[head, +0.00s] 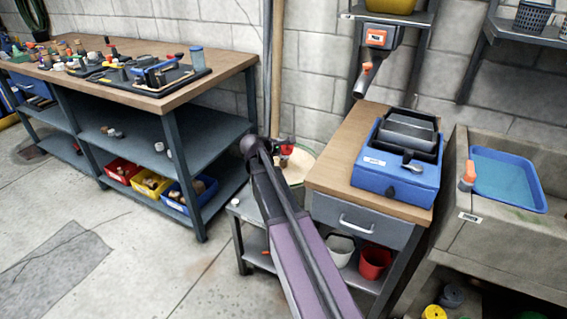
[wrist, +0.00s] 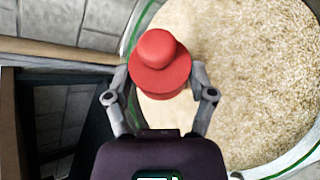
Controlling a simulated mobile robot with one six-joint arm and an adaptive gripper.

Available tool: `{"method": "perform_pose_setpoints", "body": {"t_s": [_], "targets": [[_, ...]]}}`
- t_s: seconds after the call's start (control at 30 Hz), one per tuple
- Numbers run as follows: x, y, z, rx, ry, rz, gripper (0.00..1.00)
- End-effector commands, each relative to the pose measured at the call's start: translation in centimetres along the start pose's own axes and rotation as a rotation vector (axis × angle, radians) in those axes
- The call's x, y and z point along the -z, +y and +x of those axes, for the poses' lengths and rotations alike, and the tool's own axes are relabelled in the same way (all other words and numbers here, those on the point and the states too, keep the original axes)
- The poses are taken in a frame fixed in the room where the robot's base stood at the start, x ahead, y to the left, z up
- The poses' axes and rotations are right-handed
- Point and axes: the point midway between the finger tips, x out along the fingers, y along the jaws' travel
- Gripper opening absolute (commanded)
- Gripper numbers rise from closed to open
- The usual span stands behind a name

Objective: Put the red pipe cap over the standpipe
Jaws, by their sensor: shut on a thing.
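The red pipe cap (wrist: 160,68) has a rounded knob on a wider flange. It sits between the fingers of my gripper (wrist: 160,88) in the wrist view, and the gripper is shut on it. In the head view a little of the red cap (head: 287,147) shows beyond the end of my arm. The cap is held over a round tub (wrist: 129,42) with a green-striped rim, filled with beige grains. I cannot make out the standpipe; the cap and gripper hide part of the tub. The gap between cap and grains cannot be judged.
The tub (head: 302,160) stands between a cluttered workbench (head: 225,72) on the left and a wooden-topped drawer cabinet (head: 330,165) on the right. A blue machine (head: 392,180) sits on the cabinet. Tall poles (head: 278,75) rise against the block wall behind. A sink (head: 470,235) is far right.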

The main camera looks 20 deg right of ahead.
Motion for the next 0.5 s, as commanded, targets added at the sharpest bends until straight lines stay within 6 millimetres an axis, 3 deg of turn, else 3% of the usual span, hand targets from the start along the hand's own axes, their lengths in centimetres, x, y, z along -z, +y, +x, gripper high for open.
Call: {"method": "perform_pose_setpoints", "body": {"t_s": [0.5], "targets": [[0.57,-0.71,0.61,0.000,0.000,0.000,0.24]]}}
